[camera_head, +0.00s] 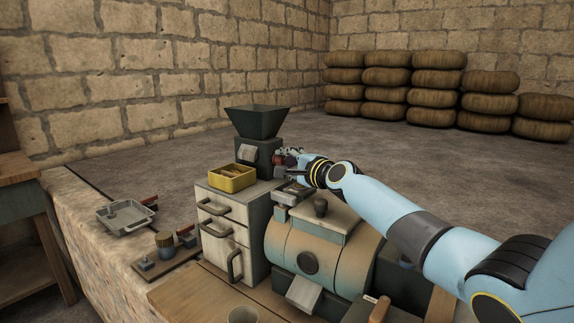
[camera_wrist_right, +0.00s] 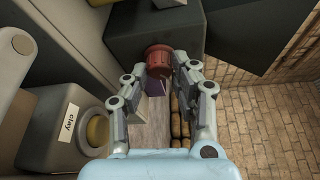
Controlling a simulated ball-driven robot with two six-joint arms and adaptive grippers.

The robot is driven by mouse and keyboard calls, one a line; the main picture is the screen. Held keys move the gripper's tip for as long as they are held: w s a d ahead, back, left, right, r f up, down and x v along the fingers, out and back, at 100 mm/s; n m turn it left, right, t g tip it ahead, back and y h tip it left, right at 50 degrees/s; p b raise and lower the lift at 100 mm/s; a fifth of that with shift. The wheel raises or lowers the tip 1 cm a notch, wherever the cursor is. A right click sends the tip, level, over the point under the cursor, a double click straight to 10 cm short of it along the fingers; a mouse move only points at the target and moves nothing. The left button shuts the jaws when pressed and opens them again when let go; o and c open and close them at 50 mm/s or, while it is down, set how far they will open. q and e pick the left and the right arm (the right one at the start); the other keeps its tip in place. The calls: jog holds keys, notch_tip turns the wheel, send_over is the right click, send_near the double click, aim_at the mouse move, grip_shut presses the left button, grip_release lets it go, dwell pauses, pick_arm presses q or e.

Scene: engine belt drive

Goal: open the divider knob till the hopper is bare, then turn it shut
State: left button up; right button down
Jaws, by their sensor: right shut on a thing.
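The dark hopper (camera_head: 257,121) stands on the divider body (camera_head: 262,158), which sits on a pale drawer cabinet (camera_head: 216,215). The inside of the hopper is hidden from this angle. The red-brown divider knob (camera_wrist_right: 159,61) sticks out from the dark body in the right wrist view. My right gripper (camera_wrist_right: 160,70) is shut on the knob, with one finger on each side. In the head view the right gripper (camera_head: 284,160) is at the right side of the divider body. My left gripper is not in view.
A yellow tray (camera_head: 232,180) is on the cabinet before the divider. A rounded drum machine (camera_head: 318,252) stands close under my right arm. A metal pan (camera_head: 126,217) lies on the ledge at left. Stacked sacks (camera_head: 412,82) are far back on open floor.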

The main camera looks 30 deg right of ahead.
jog(key=shift+f, duration=0.1)
jog(key=c, duration=1.1)
grip_release()
jog(key=s, duration=0.8)
jog(key=s+r, duration=0.1)
jog(key=s, duration=0.3)
jog(key=shift+d, duration=0.2)
